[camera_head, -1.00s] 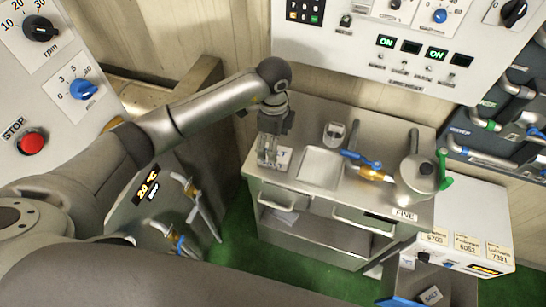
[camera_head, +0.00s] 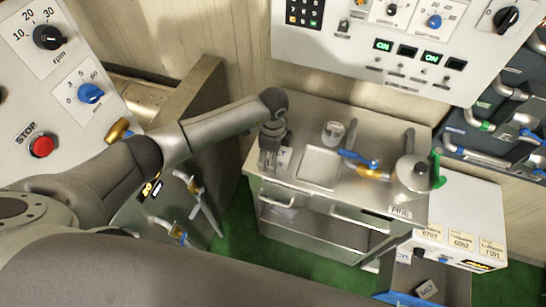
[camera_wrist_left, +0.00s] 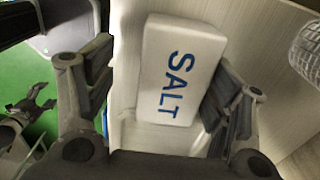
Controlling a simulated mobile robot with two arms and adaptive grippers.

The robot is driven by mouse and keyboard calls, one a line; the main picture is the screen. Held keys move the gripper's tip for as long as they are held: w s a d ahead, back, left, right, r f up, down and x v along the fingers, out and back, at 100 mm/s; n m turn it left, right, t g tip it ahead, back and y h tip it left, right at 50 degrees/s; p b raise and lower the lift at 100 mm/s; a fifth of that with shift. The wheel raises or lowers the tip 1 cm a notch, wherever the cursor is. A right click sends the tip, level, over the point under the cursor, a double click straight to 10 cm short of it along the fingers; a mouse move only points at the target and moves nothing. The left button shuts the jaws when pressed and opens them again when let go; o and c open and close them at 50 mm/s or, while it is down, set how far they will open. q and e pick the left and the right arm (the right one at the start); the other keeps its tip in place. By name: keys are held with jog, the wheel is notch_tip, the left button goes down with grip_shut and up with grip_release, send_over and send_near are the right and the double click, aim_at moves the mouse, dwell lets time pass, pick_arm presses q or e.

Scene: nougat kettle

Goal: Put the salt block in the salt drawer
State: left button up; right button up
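The white salt block (camera_wrist_left: 180,70), marked SALT in blue, lies at the left end of the steel counter in the head view (camera_head: 284,157). My left gripper (camera_head: 270,165) reaches down over it. In the left wrist view my left gripper's fingers (camera_wrist_left: 160,100) are apart, one on each side of the block. A gap shows on the left; the right finger is close against the block's edge, and I cannot tell if it touches. A small dark gripper, apparently my right one (camera_wrist_left: 30,105), shows with spread fingers over the green floor.
A white scale-like box (camera_head: 465,215) stands at right.

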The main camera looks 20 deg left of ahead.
pick_arm(q)
jog(key=c, duration=1.2)
jog(key=shift+c, duration=1.3)
jog(key=shift+r, duration=0.15)
